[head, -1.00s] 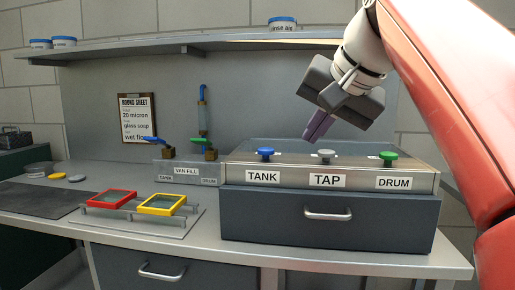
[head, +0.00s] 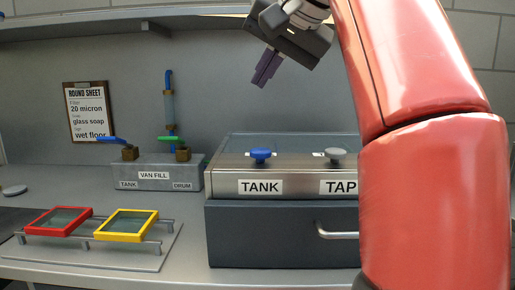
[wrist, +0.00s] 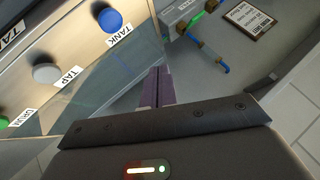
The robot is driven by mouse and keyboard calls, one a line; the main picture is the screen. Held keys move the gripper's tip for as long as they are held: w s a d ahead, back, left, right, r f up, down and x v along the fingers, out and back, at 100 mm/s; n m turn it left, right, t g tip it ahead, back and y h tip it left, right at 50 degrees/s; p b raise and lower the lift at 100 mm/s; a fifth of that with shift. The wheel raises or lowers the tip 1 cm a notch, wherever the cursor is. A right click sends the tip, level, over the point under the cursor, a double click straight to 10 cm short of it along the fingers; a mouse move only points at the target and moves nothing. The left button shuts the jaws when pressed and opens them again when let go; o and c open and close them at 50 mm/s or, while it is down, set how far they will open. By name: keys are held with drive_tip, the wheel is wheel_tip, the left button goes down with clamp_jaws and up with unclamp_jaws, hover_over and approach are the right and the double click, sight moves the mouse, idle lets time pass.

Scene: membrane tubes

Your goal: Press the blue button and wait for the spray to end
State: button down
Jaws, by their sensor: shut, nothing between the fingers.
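The blue button (head: 261,155) stands on top of the control box, above the TANK label. It also shows in the wrist view (wrist: 110,19), at the top left of my gripper. My gripper (head: 266,66) is above the blue button in the head view, its purple fingers (wrist: 158,84) closed together with nothing between them. The fingers are apart from the button. The grey button (head: 335,155) sits to its right, above the TAP label. In the wrist view a green button (wrist: 3,122) shows at the left edge. No spray is visible.
My red arm covers the right side of the head view, hiding the DRUM end of the box. A VAN FILL block (head: 153,175) with blue and green valves stands left. Red (head: 58,222) and yellow (head: 127,226) framed screens sit on a rack. A shelf (head: 130,20) runs above.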

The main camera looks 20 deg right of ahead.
drive_tip(key=shift+f, duration=0.2)
drive_tip(key=b, duration=0.3)
hover_over(264, 152)
wheel_tip(264, 152, down, 7)
drive_tip(key=shift+w+f, duration=0.1)
drive_tip(key=shift+f+b, duration=0.35)
drive_tip(key=shift+f, duration=0.3)
idle(1.4)
drive_tip(key=shift+f, duration=0.4)
drive_tip(key=shift+f+b, duration=0.6)
drive_tip(key=shift+b, duration=0.1)
idle(0.6)
drive_tip(key=shift+r, duration=0.1)
drive_tip(key=shift+r+p, duration=0.95)
drive_tip(key=shift+p, duration=0.2)
